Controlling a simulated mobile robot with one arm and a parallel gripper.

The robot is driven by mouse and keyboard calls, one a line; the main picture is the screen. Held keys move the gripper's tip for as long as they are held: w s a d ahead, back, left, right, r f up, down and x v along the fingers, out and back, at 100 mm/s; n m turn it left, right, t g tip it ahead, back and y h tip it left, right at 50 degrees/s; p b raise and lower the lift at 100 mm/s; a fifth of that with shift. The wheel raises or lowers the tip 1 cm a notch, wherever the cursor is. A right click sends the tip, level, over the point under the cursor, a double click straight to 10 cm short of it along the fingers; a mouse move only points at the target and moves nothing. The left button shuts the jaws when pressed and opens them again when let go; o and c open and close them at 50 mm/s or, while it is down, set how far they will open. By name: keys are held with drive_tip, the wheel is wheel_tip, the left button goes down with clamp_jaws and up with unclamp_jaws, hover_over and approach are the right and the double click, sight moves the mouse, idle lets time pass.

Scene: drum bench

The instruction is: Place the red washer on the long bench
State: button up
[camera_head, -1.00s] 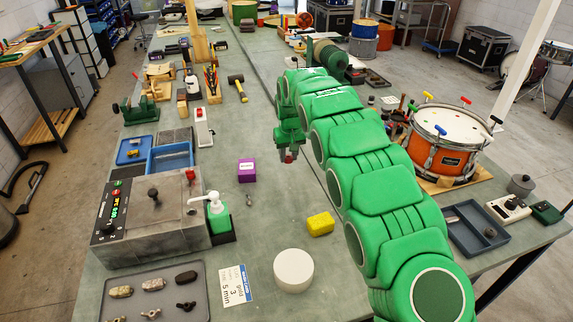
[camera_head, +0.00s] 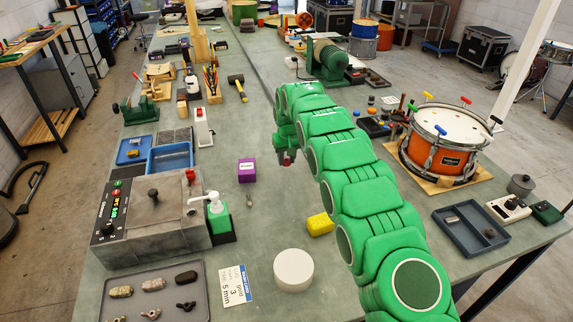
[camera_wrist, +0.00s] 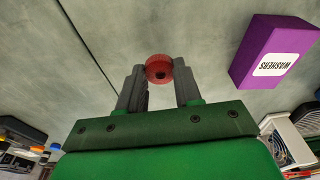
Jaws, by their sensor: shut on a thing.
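I cannot tell how high the washer is above the top. A purple box labelled washers (camera_head: 247,170) stands to the left of my gripper; it also shows in the wrist view (camera_wrist: 270,50).
A yellow block (camera_head: 320,224) and a white round puck (camera_head: 293,269) are nearer the camera. A green pump bottle (camera_head: 219,217) stands at left by the grey machine (camera_head: 150,220). An orange drum (camera_head: 440,150) is at right. The bench around the purple box is mostly clear.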

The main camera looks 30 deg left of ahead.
sight(287, 161)
drive_tip(key=shift+f, duration=1.5)
drive_tip(key=shift+f, duration=0.15)
drive_tip(key=o, duration=1)
drive_tip(key=r, duration=0.4)
drive_tip(key=s+d+r, duration=0.1)
drive_tip(key=r, duration=0.7)
drive_tip(key=shift+s+d+r, duration=0.1)
drive_tip(key=shift+s+d, duration=0.05)
